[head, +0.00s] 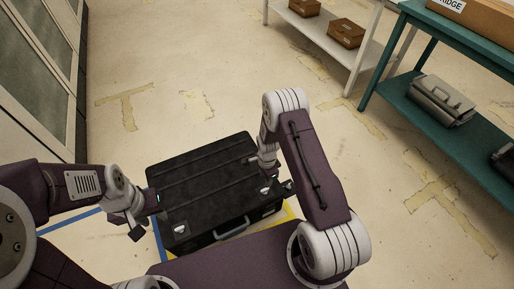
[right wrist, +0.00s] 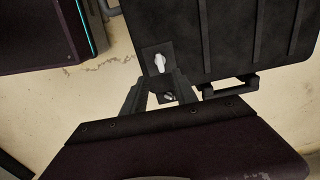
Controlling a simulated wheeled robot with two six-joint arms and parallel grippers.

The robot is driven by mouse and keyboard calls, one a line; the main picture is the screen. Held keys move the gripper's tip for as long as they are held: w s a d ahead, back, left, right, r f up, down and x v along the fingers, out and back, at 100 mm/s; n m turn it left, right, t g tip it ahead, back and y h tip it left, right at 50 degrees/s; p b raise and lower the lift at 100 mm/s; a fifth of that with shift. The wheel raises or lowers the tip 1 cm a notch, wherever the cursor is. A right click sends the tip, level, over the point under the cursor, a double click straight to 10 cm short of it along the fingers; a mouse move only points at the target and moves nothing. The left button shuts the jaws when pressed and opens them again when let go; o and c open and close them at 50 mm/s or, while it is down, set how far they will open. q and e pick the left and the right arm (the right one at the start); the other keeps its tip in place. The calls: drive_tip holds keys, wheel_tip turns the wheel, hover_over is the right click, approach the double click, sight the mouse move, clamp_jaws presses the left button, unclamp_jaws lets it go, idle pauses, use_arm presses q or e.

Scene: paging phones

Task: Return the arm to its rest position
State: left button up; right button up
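My right arm bends over the right side of a black hard case in the head view. Its gripper (head: 277,189) is at the case's near right corner, close to a silver latch (head: 265,190). In the right wrist view the two fingers (right wrist: 160,82) are apart, with a pale latch (right wrist: 158,59) just beyond the tips; I cannot tell whether they touch the case. My left gripper (head: 149,224) hangs at the case's near left side, its fingers apart and nothing seen between them.
The black case (head: 200,170) lies on the floor inside blue and yellow tape, its handle (head: 232,228) facing me. A teal shelf (head: 440,128) with a grey case (head: 441,100) stands right. A white shelf (head: 335,48) holds brown boxes. The floor beyond the case is clear.

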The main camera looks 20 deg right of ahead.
drive_tip(key=w+a+r+n+t, duration=0.1)
drive_tip(key=w+r+t, duration=0.1)
drive_tip(key=r, duration=0.8)
drive_tip(key=w+a+r+n+t, duration=0.1)
drive_tip(key=w+r+t, duration=0.15)
drive_tip(key=r, duration=0.75)
drive_tip(key=s+r+n, duration=0.5)
drive_tip(key=s+r, duration=0.2)
drive_tip(key=s, duration=0.1)
drive_tip(key=s+f+n+g, duration=0.2)
drive_tip(key=s+n+g, duration=0.1)
drive_tip(key=s+n, duration=0.7)
wheel_tip(320, 180, up, 28)
drive_tip(key=p, duration=2.8)
drive_tip(key=shift+s+a+f+m, duration=0.2)
drive_tip(key=shift+s+m, duration=0.1)
